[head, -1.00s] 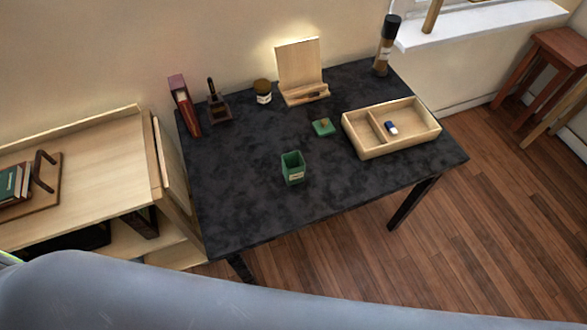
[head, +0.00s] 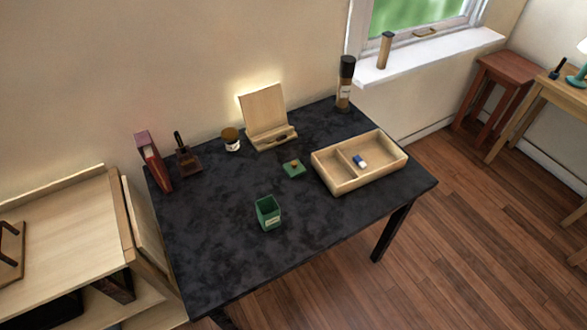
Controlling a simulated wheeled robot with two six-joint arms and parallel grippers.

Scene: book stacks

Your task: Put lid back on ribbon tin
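The ribbon tin (head: 268,213) is a small green square box with a pale label. It stands upright and open-topped near the front middle of the dark table. Its lid (head: 293,169) is a flat green square with a small brown knob. It lies on the table behind and to the right of the tin, apart from it, knob up. Neither of my grippers is in view.
On the dark table (head: 210,245), a divided wooden tray (head: 338,185) with a blue-and-white eraser (head: 360,161) stands right of the lid. A wooden stand (head: 265,115), a jar (head: 231,139), a dark bottle (head: 345,85) and a red book (head: 152,161) line the back. The front left is clear.

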